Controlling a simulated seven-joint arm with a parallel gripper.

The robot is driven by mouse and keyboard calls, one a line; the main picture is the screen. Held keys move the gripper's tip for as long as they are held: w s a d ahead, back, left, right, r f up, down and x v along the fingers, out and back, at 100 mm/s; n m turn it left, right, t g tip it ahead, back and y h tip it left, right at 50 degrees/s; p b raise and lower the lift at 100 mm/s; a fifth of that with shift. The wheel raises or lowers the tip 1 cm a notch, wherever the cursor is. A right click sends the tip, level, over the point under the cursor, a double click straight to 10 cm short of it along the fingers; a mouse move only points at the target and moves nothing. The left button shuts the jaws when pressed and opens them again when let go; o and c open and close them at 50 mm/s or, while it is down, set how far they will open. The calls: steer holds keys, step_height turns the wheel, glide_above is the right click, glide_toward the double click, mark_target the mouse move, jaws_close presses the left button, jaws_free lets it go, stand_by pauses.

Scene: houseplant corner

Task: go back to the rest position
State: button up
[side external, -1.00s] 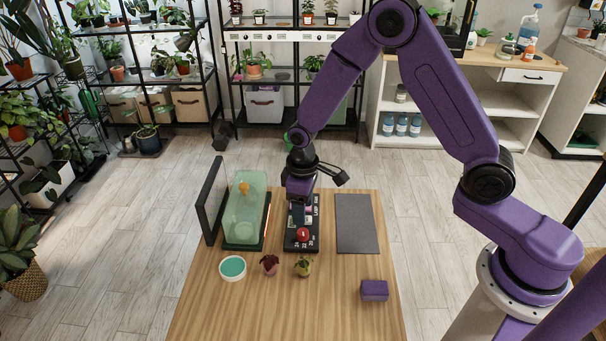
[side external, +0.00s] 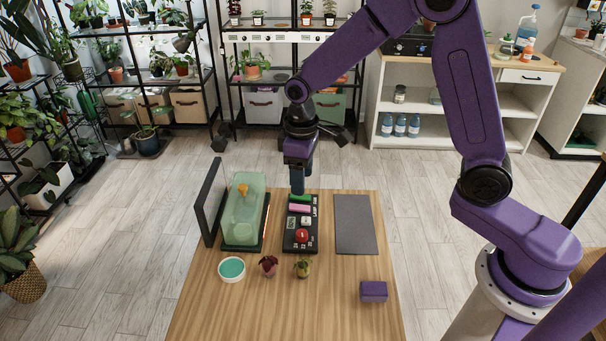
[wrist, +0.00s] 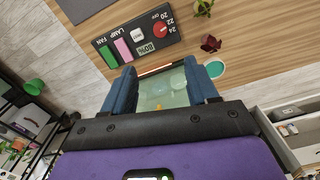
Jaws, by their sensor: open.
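My gripper (side external: 298,186) is open and empty, pointing down above the far end of the black control panel. In the wrist view, its two blue fingers (wrist: 163,88) stand apart with nothing between them. The control panel (side external: 290,246) lies on the wooden table. The panel also shows in the wrist view (wrist: 148,61), with FAN and LAMP labels.
A translucent green propagator (side external: 243,218) stands left of the panel, beside an upright dark board (side external: 209,202). A grey mat (side external: 355,225) lies to the right. A teal-filled dish (side external: 232,269), two small plants (side external: 268,265) (side external: 303,268) and a purple block (side external: 374,291) sit nearer the front.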

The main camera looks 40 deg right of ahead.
steer(key=s+d+r+n, duration=0.2)
steer(key=s, duration=0.7)
steer(key=s+d+r+n, duration=0.2)
steer(key=s, duration=0.7)
steer(key=s+d+r+n, duration=0.2)
steer(key=s, duration=0.8)
steer(key=shift+d+r, duration=0.15)
steer(key=shift+r, duration=0.05)
